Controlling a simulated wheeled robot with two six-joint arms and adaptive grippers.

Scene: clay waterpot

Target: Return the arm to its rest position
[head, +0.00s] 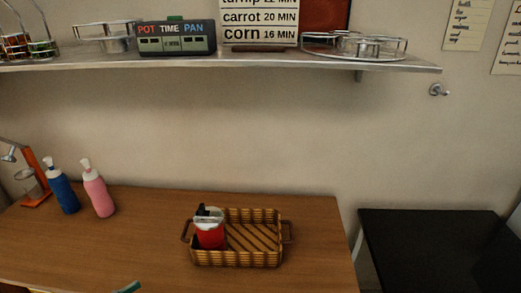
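Neither of my grippers shows in the head view, and I cannot make out either arm. No clay pot can be made out. A woven basket (262,259) with two side handles sits on the wooden table (130,245). A red container (210,237) with a pale top and a dark part above it stands upright in the left part of the basket. The right part of the basket is empty.
A blue bottle (63,192) and a pink bottle (97,192) stand at the table's left, beside an orange stand (38,198). A teal piece (128,287) is cut off below. A shelf (250,60) hangs above. A black surface (425,240) is at right.

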